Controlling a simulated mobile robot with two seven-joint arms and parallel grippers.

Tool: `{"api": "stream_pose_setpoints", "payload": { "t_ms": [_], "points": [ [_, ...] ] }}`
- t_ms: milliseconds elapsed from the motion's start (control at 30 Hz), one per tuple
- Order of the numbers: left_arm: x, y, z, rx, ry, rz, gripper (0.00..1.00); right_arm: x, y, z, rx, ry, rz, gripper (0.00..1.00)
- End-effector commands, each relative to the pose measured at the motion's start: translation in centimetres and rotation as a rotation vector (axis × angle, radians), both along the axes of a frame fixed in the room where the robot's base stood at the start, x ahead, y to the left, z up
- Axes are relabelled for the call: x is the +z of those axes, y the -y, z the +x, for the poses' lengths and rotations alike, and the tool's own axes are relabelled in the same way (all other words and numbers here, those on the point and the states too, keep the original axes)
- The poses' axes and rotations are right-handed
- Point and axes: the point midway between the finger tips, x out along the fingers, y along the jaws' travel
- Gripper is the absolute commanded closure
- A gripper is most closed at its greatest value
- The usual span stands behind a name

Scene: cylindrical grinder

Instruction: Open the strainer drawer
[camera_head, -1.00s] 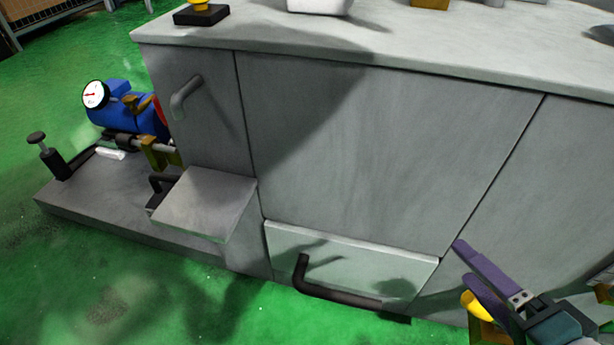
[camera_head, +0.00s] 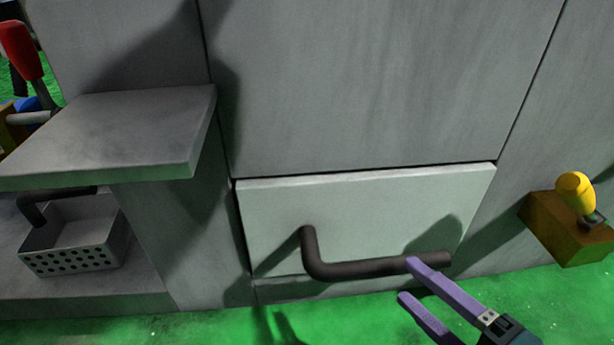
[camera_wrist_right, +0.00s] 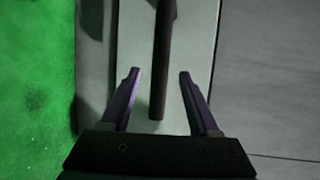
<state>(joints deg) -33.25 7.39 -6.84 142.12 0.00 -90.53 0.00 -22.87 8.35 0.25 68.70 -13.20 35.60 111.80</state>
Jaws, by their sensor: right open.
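The pale drawer front (camera_head: 275,215) sits low in the grey cabinet and looks closed. A dark, bent bar handle (camera_head: 350,269) runs across its lower part. My right gripper (camera_head: 408,280) is open at the handle's right end, its purple fingers one above and one below the bar's line. In the right wrist view, the handle (camera_wrist_right: 164,50) lies between the two open fingers of the gripper (camera_wrist_right: 160,73), with gaps on both sides. I cannot tell how far the bar is in depth from the fingers. My left gripper is not in view.
A grey shelf (camera_head: 120,130) juts out at the left, above a perforated metal box (camera_head: 75,245) with a dark handle. A brown block with a yellow knob (camera_head: 575,195) stands at the right. Green floor (camera_head: 330,325) lies in front of the cabinet.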

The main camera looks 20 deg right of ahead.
Motion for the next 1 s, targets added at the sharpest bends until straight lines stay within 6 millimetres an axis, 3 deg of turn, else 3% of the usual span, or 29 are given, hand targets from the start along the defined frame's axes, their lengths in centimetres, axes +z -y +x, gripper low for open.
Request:
{"api": "stream_pose_setpoints", "payload": {
  "t_ms": [200,433,800,1000],
  "points": [
    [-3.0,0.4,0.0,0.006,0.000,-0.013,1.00,-1.3,-0.7,4.3,-0.001,0.005,0.000,0.38],
    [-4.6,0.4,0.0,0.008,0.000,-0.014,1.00,-1.6,-1.2,7.3,-0.001,0.003,-0.001,0.38],
    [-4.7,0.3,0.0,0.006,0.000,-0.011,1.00,-1.4,-1.3,7.8,-0.001,-0.001,-0.001,0.39],
    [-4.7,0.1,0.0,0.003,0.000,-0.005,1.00,-1.4,-1.3,7.8,-0.002,0.000,-0.002,0.62]
  ]
}}
